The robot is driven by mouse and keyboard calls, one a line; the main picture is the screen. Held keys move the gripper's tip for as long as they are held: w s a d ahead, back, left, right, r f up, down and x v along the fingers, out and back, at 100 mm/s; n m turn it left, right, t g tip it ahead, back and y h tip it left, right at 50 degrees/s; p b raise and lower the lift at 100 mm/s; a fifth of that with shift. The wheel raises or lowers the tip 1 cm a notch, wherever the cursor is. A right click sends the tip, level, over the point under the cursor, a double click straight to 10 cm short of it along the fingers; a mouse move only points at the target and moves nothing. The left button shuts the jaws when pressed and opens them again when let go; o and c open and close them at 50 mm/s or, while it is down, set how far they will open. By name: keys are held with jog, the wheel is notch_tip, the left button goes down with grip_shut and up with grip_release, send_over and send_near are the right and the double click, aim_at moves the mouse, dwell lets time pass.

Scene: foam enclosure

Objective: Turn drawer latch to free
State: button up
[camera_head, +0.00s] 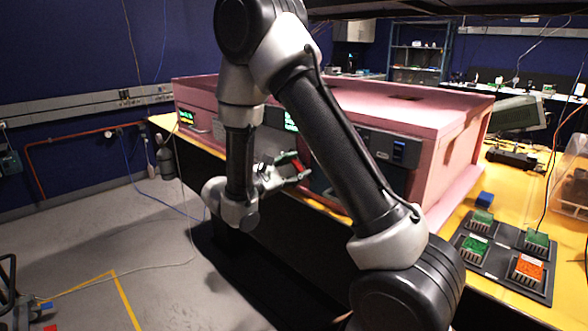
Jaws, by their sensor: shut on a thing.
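The pink foam enclosure (455,135) stands on the yellow table, with dark panels set in its front face. My gripper (299,168) is at the middle of that front, beside a red piece (297,160) between or next to its fingers. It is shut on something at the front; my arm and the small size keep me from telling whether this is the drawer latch. Part of the front is hidden behind my arm links.
On the yellow table (515,190) at right lie a black tray (490,270) with green and orange blocks, a blue block (485,199) and a clear bin (572,175). The grey floor (90,245) at left is mostly open, with thin cables and a gas cylinder (165,158).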

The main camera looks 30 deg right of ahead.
jog(key=m, duration=0.5)
jog(key=shift+m, duration=0.3)
jog(key=m, duration=0.5)
dwell(0.4)
jog(key=o, duration=1)
jog(key=v, duration=1.2)
